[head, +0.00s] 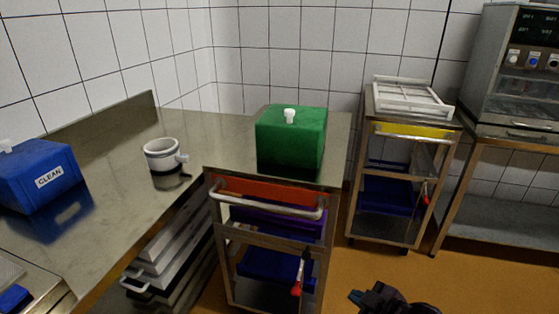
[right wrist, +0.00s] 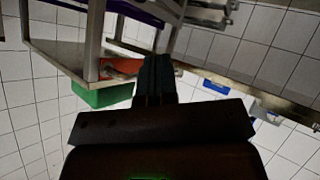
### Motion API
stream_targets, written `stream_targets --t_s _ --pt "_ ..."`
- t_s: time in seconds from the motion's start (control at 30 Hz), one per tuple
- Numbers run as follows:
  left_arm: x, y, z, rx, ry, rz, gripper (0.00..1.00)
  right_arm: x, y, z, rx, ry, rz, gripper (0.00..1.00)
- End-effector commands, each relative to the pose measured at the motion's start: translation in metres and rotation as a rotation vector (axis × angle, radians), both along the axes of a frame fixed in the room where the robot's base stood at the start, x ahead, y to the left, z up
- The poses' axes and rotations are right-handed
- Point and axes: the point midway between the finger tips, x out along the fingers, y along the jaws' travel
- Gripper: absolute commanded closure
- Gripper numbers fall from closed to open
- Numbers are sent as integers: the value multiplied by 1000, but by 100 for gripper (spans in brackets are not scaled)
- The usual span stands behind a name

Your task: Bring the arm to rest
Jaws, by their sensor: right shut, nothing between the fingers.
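My right gripper (head: 362,298) shows at the bottom edge of the head view, low over the orange-brown floor and in front of the carts. In the right wrist view its fingers (right wrist: 156,78) are together with nothing between them. That view is upside down, with the carts hanging from the top. The gripper is apart from the nearer steel cart. My left gripper is in neither view.
A green box (head: 290,140) stands on the nearer cart (head: 225,262). A blue CLEAN box (head: 40,178) and a white cup (head: 162,155) stand on the left counter (head: 105,180). A second cart (head: 357,215) holds a white rack (head: 410,96). The floor (head: 470,285) at right is clear.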

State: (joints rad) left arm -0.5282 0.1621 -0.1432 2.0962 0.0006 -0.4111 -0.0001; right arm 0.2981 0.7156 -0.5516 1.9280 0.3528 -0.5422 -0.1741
Motion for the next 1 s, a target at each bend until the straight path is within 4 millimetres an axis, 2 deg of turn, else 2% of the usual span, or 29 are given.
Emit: stream_targets --t_s 0.17,0.37,0.57,0.7,0.9,1.0 --pt "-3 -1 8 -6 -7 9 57 -24 -2 15 141 -39 -132 100" --pt "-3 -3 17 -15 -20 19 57 -64 -25 17 254 -56 -319 100" --pt "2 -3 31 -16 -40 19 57 -117 -57 5 291 -31 -508 100" --pt "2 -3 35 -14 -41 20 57 -163 -79 -11 293 26 -638 100" --pt "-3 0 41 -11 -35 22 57 -220 -93 -32 300 119 -757 100" --pt "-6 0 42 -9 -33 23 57 -235 -93 -38 298 146 -775 100"
